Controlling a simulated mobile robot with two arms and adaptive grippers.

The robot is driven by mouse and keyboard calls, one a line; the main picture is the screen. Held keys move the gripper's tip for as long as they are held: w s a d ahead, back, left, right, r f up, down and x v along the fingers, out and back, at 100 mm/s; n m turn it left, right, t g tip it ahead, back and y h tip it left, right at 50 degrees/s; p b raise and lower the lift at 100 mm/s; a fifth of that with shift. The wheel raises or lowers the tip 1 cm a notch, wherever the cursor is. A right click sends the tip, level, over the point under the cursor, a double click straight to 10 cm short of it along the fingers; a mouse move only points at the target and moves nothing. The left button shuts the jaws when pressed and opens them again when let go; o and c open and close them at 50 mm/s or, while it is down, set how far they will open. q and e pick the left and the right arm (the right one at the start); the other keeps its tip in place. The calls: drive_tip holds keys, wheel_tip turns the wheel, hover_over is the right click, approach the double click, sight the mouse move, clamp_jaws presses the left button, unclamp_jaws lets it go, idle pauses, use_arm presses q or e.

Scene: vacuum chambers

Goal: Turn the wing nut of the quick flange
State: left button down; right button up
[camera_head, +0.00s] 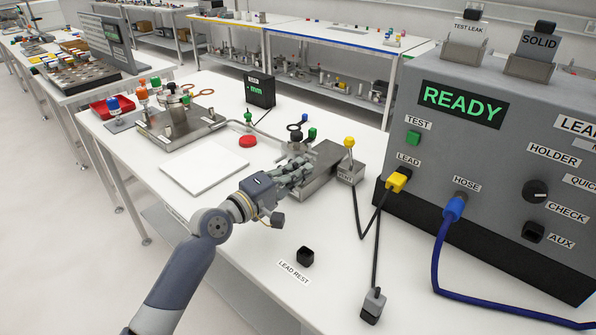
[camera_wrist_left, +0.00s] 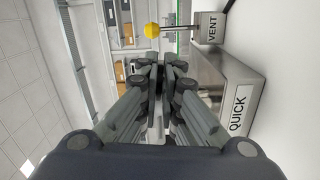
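My left gripper (camera_head: 303,170) is over the left end of a steel block (camera_head: 324,158) on the white bench. In the left wrist view the block (camera_wrist_left: 215,75) lies right of the fingers and bears a QUICK label (camera_wrist_left: 238,109). The fingers (camera_wrist_left: 159,75) point forward, close together, with a narrow light gap between them. I cannot make out the wing nut or the flange; the fingers may hide them. I cannot tell whether the fingers touch or grip anything. My right gripper is not in view.
The VENT box (camera_head: 350,172) with a yellow-knobbed lever (camera_head: 349,143) stands close right of the block. The grey READY console (camera_head: 480,150) fills the right. A black lead (camera_head: 378,240) and blue hose (camera_head: 437,260) run from it. A white plate (camera_head: 204,168) lies left.

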use_arm(q)
drive_tip(key=shift+f, duration=0.1)
drive_tip(key=c, duration=1.8)
unclamp_jaws()
drive_tip(key=v, duration=1.2)
drive_tip(key=shift+o, duration=0.6)
